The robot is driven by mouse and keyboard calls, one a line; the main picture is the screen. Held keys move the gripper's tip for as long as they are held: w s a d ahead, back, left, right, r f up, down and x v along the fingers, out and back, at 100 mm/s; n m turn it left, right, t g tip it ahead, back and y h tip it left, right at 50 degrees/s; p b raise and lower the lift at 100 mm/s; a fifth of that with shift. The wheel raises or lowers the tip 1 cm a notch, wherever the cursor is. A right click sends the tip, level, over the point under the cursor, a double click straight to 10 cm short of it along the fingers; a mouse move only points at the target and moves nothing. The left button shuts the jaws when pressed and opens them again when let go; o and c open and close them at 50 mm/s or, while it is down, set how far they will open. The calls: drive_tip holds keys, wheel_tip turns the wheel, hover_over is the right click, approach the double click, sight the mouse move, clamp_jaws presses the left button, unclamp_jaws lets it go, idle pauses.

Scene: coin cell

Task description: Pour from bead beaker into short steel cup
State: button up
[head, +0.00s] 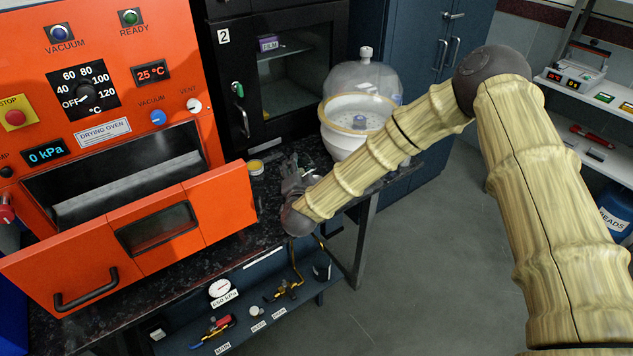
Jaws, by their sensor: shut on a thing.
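My gripper (291,172) is at the end of my arm, low over the dark speckled bench between the orange oven and the glass desiccator. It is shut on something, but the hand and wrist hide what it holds. I cannot make out the bead beaker as a separate shape. I cannot identify the short steel cup either. A small round container with a yellow band (255,167) stands on the bench just left of the gripper, apart from it.
The orange drying oven (222,131) has its front door (226,204) hanging open over the bench (190,270) at left. A domed glass desiccator (362,90) stands right of the gripper. A black cabinet (230,75) is behind. A lower shelf (185,322) holds valves and a gauge.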

drive_tip(key=shift+w+a+f, duration=0.1)
drive_tip(key=shift+a+f, duration=0.05)
drive_tip(key=shift+a, duration=0.05)
drive_tip(key=shift+d, duration=0.2)
drive_tip(key=shift+w, duration=0.1)
